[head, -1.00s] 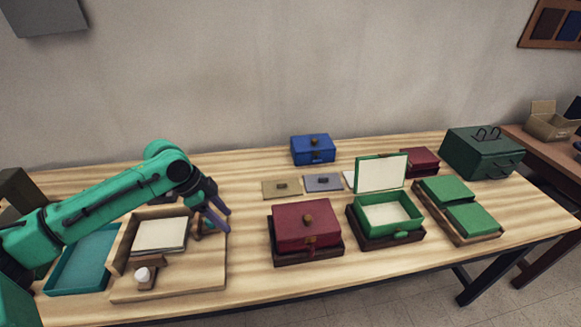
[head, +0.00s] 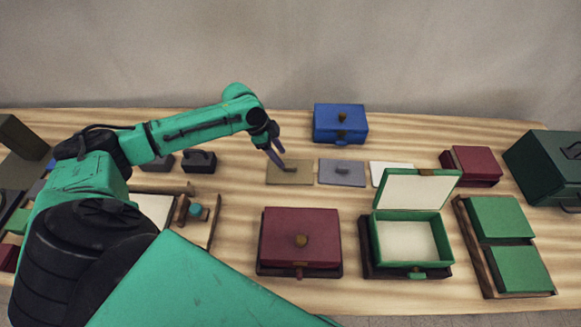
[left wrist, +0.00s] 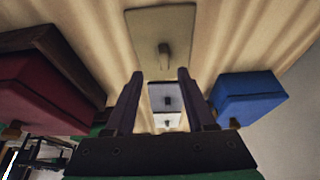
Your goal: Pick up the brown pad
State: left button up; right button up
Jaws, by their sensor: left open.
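The brown pad (head: 289,173) is a flat tan square with a small dark knob, lying on the table left of a grey pad (head: 342,172). In the left wrist view the brown pad (left wrist: 160,30) is at the top, its knob just beyond the fingertips. My left gripper (head: 279,160) is at the pad's upper left part in the head view, close to the knob; I cannot tell whether it touches. In the left wrist view the left gripper (left wrist: 160,74) is open and empty. My right gripper is out of view.
A blue box (head: 340,123) stands behind the pads. A dark red box (head: 300,238) and an open green box (head: 410,238) stand in front. A white pad (head: 390,168) lies beyond the grey one.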

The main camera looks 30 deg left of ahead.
aim_at(290, 166)
pick_arm(q)
jog(key=x, duration=0.2)
jog(key=p+x, duration=0.1)
jog(key=x, duration=0.2)
jog(key=shift+w+d+f+p, duration=0.15)
jog(key=shift+w+f+p, duration=0.15)
jog(key=shift+w, duration=0.1)
jog(key=shift+f, duration=0.25)
grip_shut()
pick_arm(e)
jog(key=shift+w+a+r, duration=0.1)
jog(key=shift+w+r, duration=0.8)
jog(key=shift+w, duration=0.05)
